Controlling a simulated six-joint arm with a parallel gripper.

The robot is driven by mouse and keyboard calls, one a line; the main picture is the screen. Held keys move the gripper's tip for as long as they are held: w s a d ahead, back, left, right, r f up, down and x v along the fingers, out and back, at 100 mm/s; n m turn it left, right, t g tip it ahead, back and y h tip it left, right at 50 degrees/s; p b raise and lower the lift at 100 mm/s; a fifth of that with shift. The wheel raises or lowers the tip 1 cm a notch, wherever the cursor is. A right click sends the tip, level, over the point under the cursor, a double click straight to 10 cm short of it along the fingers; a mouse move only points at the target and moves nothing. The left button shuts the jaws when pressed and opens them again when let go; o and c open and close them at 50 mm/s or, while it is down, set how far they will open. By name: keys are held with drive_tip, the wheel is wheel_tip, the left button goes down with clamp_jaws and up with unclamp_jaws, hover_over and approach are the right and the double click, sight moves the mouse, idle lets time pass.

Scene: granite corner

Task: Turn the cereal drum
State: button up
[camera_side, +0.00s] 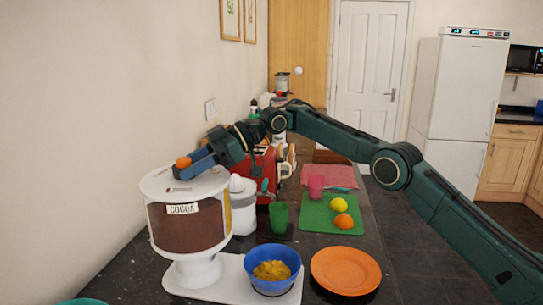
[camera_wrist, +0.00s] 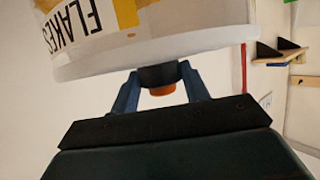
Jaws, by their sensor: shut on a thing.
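The cereal drum (camera_side: 188,226) stands on a white pedestal and base (camera_side: 222,277) at the left of the counter in the side view. Its near side reads COCOA over brown contents. In the wrist view the drum (camera_wrist: 150,40) shows a FLAKES label, upside down. My gripper (camera_side: 190,168) is at the drum's top in the side view, by an orange-tipped knob (camera_side: 183,162). In the wrist view my gripper (camera_wrist: 160,85) has its blue fingers on both sides of the dark knob (camera_wrist: 158,75), shut on it. A blue bowl (camera_side: 272,255) holding yellow flakes sits on the base.
An orange plate (camera_side: 345,271) lies right of the bowl. Behind are a green board (camera_side: 318,222) with a lemon and an orange, a green cup (camera_side: 279,216), a white juicer (camera_side: 243,207) and a red appliance (camera_side: 266,172). A wall runs close along the left.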

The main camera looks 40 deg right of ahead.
sight(224, 170)
drive_tip(key=shift+r, duration=0.1)
idle(0.3)
drive_tip(key=o, duration=1.4)
drive_tip(key=shift+c, duration=0.2)
drive_tip(key=shift+d, duration=0.1)
drive_tip(key=shift+v, duration=3.6)
